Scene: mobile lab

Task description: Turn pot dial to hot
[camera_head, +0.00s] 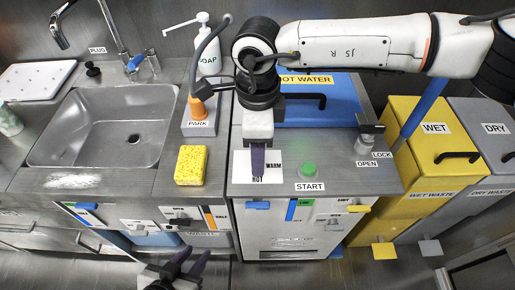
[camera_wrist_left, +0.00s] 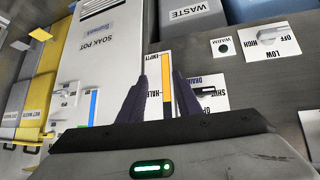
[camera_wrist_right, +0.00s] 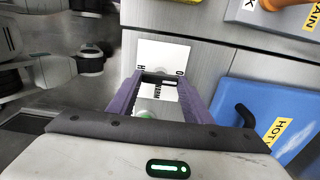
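The pot dial's white plate (camera_head: 243,160) lies on the grey counter, with WARM and HOT labels in the head view. My right gripper (camera_head: 258,172) points down over this plate and hides the dial there. In the right wrist view, a dark dial (camera_wrist_right: 160,77) shows between the tips of its spread purple fingers, in front of the white plate (camera_wrist_right: 165,55). I cannot tell whether the fingers touch it. My left gripper (camera_head: 184,264) is low at the front, open and empty. In the left wrist view its fingers (camera_wrist_left: 160,85) are apart before the labelled front panel.
A green START button (camera_head: 309,168) is right of the plate, with the LOCK/OPEN latch (camera_head: 366,142) beyond. The blue hot water lid (camera_head: 335,100) is behind. A yellow sponge (camera_head: 190,165) and sink (camera_head: 110,125) are left. Yellow (camera_head: 405,165) and grey waste bins stand right.

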